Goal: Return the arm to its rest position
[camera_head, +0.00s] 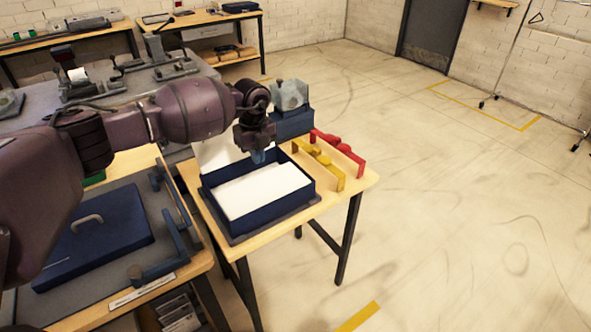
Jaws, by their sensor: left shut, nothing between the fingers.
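My left arm comes in from the left and reaches over the small wooden table (356,184). My left gripper (258,156) points down above the back edge of a dark blue open box (262,213). It is shut and holds nothing. A white sheet or lining (262,189) lies inside the box. Another white piece (212,152) stands behind the box, partly hidden by my arm. My right gripper is not in view.
Yellow (318,163) and red (338,146) handled racks stand right of the box. A blue block with a pale, clear-looking object (290,95) is behind. A blue lid-like panel (98,238) lies on the left bench. Open floor (450,200) spreads to the right.

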